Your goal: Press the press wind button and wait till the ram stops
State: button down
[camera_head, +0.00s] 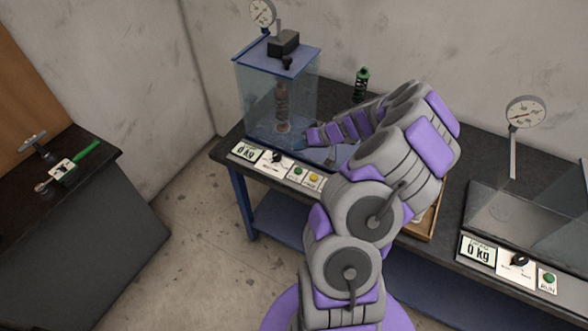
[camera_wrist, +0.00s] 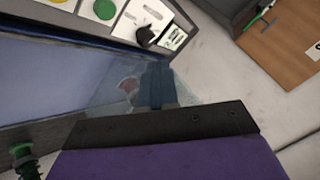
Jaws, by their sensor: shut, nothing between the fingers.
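The press (camera_head: 278,60) is a glass-sided case with a blue top at the back left of the bench. A coil spring (camera_head: 283,105) stands inside it. Its front panel holds a 0 kg display (camera_head: 245,151), a black knob (camera_head: 277,157), a green button (camera_head: 298,171) and a yellow button (camera_head: 314,180). The labels are too small to read. The green button (camera_wrist: 104,9) and yellow button (camera_wrist: 62,2) also show in the wrist view. My gripper (camera_head: 310,136) is shut and empty, at the case's right front, behind and above the buttons, apart from them.
A wooden tray (camera_head: 424,226) is partly behind my arm. A second glass-sided machine (camera_head: 535,215) with its own 0 kg display and RUN button stands at right. Another bench (camera_head: 50,215) is at left; floor between is clear.

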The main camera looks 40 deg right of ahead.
jog(key=b, duration=0.3)
send_over(301, 170)
notch_tip(301, 170, down, 7)
jog(key=shift+f, duration=0.15)
jog(key=shift+d+f+b, duration=0.15)
jog(key=shift+f+b, duration=0.45)
jog(key=shift+f, duration=0.2)
